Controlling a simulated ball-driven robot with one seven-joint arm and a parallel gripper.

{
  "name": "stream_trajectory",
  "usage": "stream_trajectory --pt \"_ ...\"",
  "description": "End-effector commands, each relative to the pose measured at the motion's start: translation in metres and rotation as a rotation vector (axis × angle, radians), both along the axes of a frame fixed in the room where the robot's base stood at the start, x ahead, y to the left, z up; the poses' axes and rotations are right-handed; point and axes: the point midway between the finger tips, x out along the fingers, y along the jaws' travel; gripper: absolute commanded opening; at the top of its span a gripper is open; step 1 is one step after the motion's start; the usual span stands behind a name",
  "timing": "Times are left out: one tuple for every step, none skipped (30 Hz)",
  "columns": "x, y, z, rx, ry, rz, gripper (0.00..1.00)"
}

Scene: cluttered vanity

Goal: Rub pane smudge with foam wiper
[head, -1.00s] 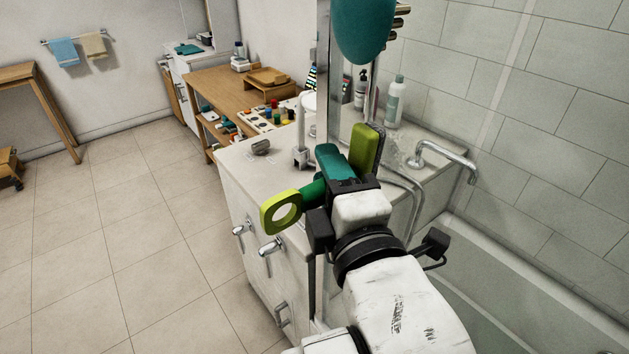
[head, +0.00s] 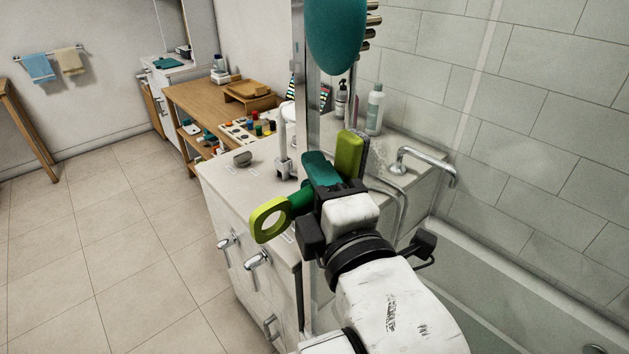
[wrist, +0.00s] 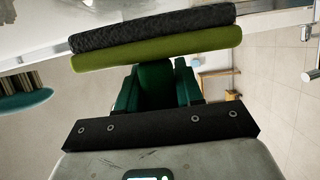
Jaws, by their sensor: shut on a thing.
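My gripper (head: 322,180) is shut on the foam wiper, which has a green handle, a lime ring end (head: 268,220), a lime backing (head: 349,153) and a dark grey foam pad (wrist: 150,25). The wiper is held up beside the glass pane, whose metal edge post (head: 312,100) stands behind it. A faint whitish speckled patch, seemingly the smudge (head: 379,157), shows just right of the pad in the head view. In the wrist view the pad faces away from me, toward a pale frame edge. I cannot tell whether the pad touches the glass.
A teal brush-like thing (head: 336,38) with bristles hangs above my gripper. A counter (head: 238,180) with taps lies behind and left. A bottle (head: 375,110) and a curved spout (head: 425,162) stand to the right, above a bathtub (head: 500,285). The tiled floor (head: 110,240) at left is open.

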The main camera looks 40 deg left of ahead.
Motion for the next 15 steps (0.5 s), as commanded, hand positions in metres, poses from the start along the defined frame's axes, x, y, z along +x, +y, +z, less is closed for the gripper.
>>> stream_trajectory --pt "0.0012 -0.0002 0.0002 0.0 -0.001 0.0 0.0" --pt "0.0017 -0.0002 0.0002 0.0 -0.001 0.0 0.0" --pt "0.0025 -0.0003 0.0002 0.001 0.0 0.0 0.0" --pt "0.0029 -0.0003 0.0003 0.001 0.0 0.0 0.0" --pt "0.0034 -0.0003 0.0003 0.001 0.0 0.0 0.0" --pt "0.0041 -0.0003 0.0003 0.001 0.0 0.0 0.0" --pt "0.0047 -0.0003 0.0003 0.001 0.0 0.0 0.0" --pt "0.0051 -0.0003 0.0003 0.001 -0.001 0.001 0.0" --pt "0.0058 -0.0003 0.0002 0.001 -0.001 0.001 0.0" --pt "0.0063 -0.0003 0.0002 0.001 -0.001 0.001 0.0" --pt "0.0069 -0.0004 0.0002 0.001 -0.001 0.001 0.0" --pt "0.0076 -0.0004 0.0001 0.001 -0.001 0.001 0.0" --pt "0.0081 -0.0004 0.0001 0.001 0.0 0.0 0.0" --pt "0.0086 -0.0005 0.0 0.001 0.0 0.0 0.0" --pt "0.0094 -0.0005 -0.0001 0.0 0.0 0.0 0.0"
